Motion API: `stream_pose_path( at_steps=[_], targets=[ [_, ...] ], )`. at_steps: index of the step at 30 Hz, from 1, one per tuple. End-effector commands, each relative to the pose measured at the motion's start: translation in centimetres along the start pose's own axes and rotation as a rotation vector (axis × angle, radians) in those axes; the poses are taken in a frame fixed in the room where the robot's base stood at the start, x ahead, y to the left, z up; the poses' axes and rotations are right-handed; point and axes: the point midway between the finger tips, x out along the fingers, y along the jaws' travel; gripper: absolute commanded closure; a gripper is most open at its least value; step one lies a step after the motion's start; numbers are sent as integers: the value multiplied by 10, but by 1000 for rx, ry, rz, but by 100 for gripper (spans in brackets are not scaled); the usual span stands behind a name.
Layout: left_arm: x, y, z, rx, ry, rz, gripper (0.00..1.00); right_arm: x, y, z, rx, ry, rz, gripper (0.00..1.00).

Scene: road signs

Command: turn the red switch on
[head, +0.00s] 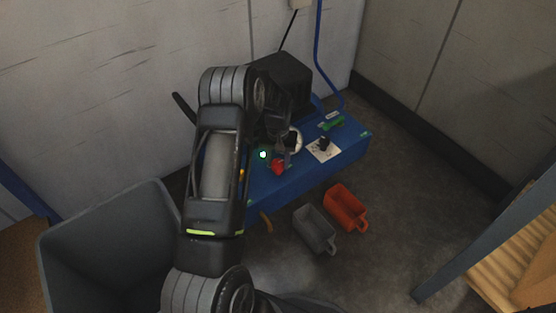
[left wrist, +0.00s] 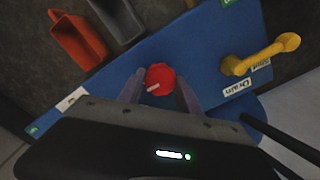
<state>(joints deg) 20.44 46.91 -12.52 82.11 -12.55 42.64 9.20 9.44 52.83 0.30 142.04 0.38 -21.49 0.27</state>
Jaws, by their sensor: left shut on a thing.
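The red switch (head: 278,167) is a red rotary knob on the blue bench panel (head: 318,172). In the left wrist view the red switch (left wrist: 160,76) shows a pale pointer line toward its lower left. My left gripper (head: 288,150) is at the knob. In the left wrist view the two fingers of my left gripper (left wrist: 158,92) stand on either side of the red knob, shut on it. In the head view my left arm hides part of the bench. My right gripper is not in view.
A yellow handle (left wrist: 262,54) with labels beside it is on the panel. A green handle (head: 331,123) and a black knob on a white plate (head: 323,153) are farther right. Grey (head: 315,229) and orange (head: 345,207) scoops lie on the floor. A grey bin (head: 105,250) stands left.

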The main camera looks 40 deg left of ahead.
Motion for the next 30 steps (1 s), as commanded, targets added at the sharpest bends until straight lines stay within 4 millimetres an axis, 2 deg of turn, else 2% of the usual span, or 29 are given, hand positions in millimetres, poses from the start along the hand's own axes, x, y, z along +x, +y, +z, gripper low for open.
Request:
stream_pose_path(
  at_steps=[14,15,22,30],
  targets=[
    [0,0,0,19,-1,0,100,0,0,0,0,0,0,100],
    [0,0,0,19,-1,0,56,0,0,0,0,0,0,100],
    [0,0,0,17,-1,0,37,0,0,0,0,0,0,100],
    [-1,0,0,16,0,0,37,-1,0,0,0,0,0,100]
  ],
)
